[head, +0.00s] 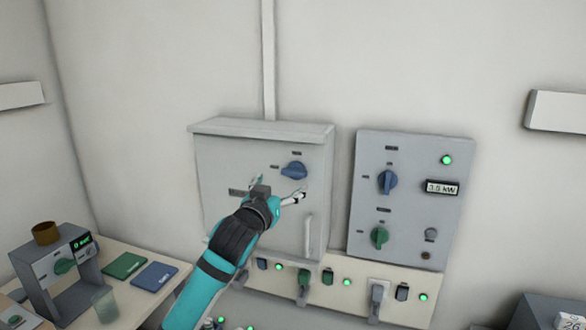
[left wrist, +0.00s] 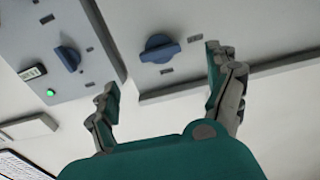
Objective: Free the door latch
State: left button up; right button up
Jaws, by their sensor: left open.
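A grey wall cabinet (head: 222,165) has a blue rotary latch knob (head: 294,171) at the upper right of its door. A pale vertical handle (head: 308,236) is below it. My left gripper (head: 278,191) is open and empty, just in front of the door, a little below and left of the knob in the head view. In the left wrist view, the blue knob (left wrist: 160,48) shows between and beyond the two spread fingers of my left gripper (left wrist: 161,75). The fingers appear apart from it. My right gripper is not in view.
A control panel (head: 405,155) beside the cabinet carries another blue knob (head: 387,182), a green knob (head: 379,236) and a display (head: 442,188). Sockets with plugs (head: 378,293) run below. A small device (head: 55,275) stands on the left table. The wall above is clear.

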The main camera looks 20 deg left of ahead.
aim_at(293, 174)
pick_arm(q)
jog(key=w+p, duration=0.2)
jog(key=w, duration=0.5)
jog(key=shift+w+d+r, duration=0.1)
jog(key=shift+w, duration=0.15)
jog(key=shift+w+p, duration=0.3)
jog(key=shift+w, duration=0.35)
jog(key=c, duration=1.2)
